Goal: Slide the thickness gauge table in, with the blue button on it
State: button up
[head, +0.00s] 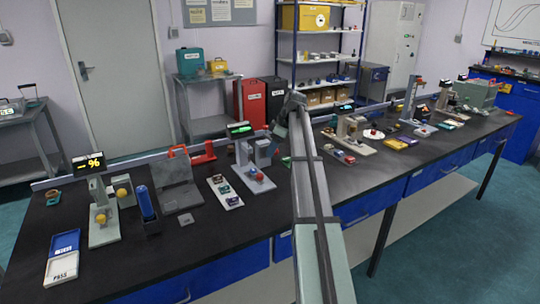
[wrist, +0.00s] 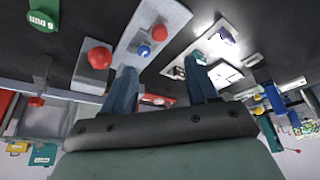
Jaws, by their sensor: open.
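The thickness gauge seems to be the grey device (head: 250,165) left of my arm on the bench in the head view, with a pale base plate and red knobs. In the wrist view its long grey plate (wrist: 172,18) carries a small blue button (wrist: 144,50) and a red knob (wrist: 158,32). A grey block with a larger red knob (wrist: 98,57) is beside the plate. I cannot tell how far the table is slid out. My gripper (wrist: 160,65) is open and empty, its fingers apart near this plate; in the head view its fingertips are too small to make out.
A green display (head: 238,128) stands behind the device. A narrow white tray (head: 225,191) with small items lies to its left. A grey hinged apparatus (head: 177,185) stands further left. Right of my arm are another tray (head: 338,152) and more instruments. The bench's front strip is mostly clear.

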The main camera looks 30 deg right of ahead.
jog(key=shift+s+d+r, duration=0.1)
jog(key=shift+r, duration=0.15)
jog(key=n, duration=0.1)
send_over(260, 175)
jog(key=s+a, duration=0.1)
jog(key=a, duration=0.5)
jog(key=s+a+h, duration=0.1)
jog(key=a, duration=0.4)
jog(key=s+d+m+h, duration=0.2)
jog(key=d+m+h, duration=0.4)
jog(key=m, duration=1.3)
jog(key=shift+y, duration=0.3)
jog(key=x, duration=0.9)
jog(key=d+x, duration=0.1)
jog(key=x, duration=0.4)
jog(key=shift+a, duration=0.1)
jog(key=shift+c, duration=0.4)
